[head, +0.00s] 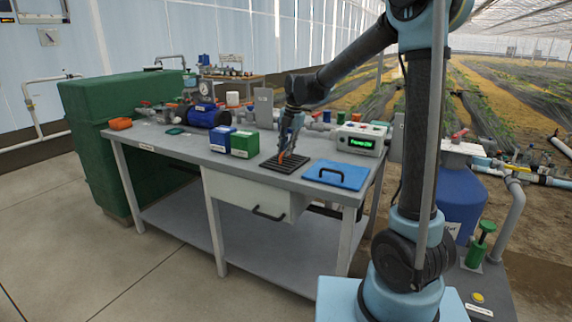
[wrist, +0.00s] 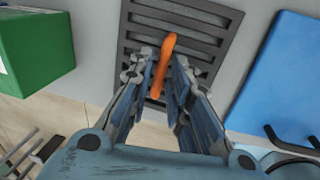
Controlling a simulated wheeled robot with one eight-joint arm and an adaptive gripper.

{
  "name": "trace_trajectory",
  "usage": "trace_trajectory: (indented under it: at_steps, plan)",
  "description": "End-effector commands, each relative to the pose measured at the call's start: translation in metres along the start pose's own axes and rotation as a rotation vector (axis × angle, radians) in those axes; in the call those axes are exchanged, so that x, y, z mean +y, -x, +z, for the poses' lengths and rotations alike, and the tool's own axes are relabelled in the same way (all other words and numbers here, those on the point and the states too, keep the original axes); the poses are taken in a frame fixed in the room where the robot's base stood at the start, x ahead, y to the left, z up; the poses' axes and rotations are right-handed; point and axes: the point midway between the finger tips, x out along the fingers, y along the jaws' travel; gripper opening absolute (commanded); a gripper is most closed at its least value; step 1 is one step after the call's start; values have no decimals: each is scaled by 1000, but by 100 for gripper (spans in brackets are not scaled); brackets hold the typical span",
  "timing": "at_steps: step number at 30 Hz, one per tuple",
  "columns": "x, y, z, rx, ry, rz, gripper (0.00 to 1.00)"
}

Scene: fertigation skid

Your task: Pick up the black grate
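The black grate (head: 285,162) lies flat on the grey bench top, near the front edge and left of the blue mat. In the wrist view its slotted face (wrist: 180,22) shows beyond my fingertips. My gripper (head: 285,152) points down over the grate. In the wrist view my gripper (wrist: 163,72) has its fingers on either side of a slim orange piece (wrist: 168,45), with little space between. The orange piece lies over the grate; I cannot tell whether it is fixed to it or whether the fingers press on it. The fingers hide the grate's near part.
The blue mat (head: 335,174) with a black handle lies right of the grate. A green box (head: 244,144) and a blue box (head: 221,138) stand left. A controller with a green display (head: 361,142) stands behind right. A drawer (head: 245,194) hangs below the bench top.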

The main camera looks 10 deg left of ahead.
Motion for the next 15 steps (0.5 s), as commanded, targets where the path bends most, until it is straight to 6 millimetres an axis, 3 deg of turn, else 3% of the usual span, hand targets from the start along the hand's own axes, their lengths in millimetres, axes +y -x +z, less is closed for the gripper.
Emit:
trace_trajectory:
  at_steps: [6, 15]
  plan:
    - [-1, -26, 3, 0, 0, 0, 18]
    - [-1, -30, 3, 0, 0, 0, 18]
